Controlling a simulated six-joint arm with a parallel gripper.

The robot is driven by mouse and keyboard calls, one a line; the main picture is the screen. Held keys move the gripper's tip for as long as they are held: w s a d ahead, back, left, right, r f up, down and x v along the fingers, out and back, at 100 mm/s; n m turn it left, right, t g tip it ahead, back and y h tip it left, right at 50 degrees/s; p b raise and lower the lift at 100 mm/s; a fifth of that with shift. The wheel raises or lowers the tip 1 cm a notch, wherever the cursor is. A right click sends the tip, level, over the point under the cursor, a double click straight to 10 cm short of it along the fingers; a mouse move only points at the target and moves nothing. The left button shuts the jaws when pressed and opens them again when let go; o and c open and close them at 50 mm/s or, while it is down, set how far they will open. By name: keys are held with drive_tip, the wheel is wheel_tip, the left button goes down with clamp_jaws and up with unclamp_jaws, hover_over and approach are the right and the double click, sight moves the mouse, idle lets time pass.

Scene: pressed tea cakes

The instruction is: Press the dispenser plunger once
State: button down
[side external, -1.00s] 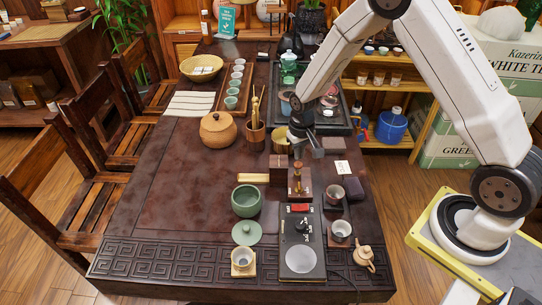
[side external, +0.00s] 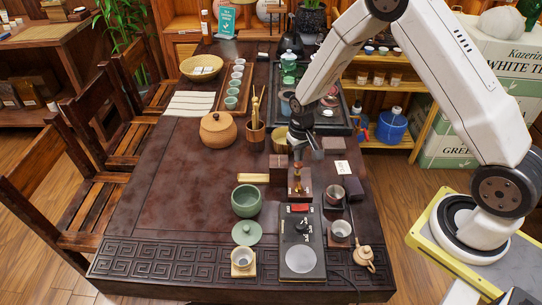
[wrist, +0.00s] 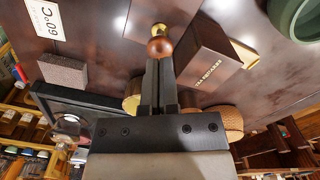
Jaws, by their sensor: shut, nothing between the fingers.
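The dispenser (side external: 299,189) is a small brown wooden block with a brass fitting and an upright plunger. It stands on the dark table behind the black scale-like device. In the wrist view the plunger's round brown knob (wrist: 160,47) with brass beside it shows right at my fingertips. My gripper (side external: 298,160) points down directly above the dispenser, its fingers together and empty. In the wrist view the fingers (wrist: 159,62) lie side by side and overlap the knob's edge. Whether they touch the knob is hard to tell.
A black device with a round plate (side external: 299,260) lies in front. A dark box (side external: 278,168) and a wooden bar (side external: 253,178) stand close by. The table's left-middle is clear.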

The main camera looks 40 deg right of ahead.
sight(298, 164)
drive_tip(key=shift+f, duration=1.75)
drive_tip(key=shift+r, duration=3.1)
drive_tip(key=shift+r, duration=0.1)
drive_tip(key=shift+s+a+r, duration=0.15)
drive_tip(key=shift+s+r, duration=0.15)
drive_tip(key=shift+r, duration=0.3)
drive_tip(key=s+a+r+n+t, duration=0.2)
drive_tip(key=s+a+r+n, duration=0.1)
drive_tip(key=s+r, duration=0.8)
drive_tip(key=s+a, duration=0.1)
drive_tip(key=s, duration=0.2)
drive_tip(key=shift+s+r+t, duration=0.3)
drive_tip(key=shift+s, duration=0.1)
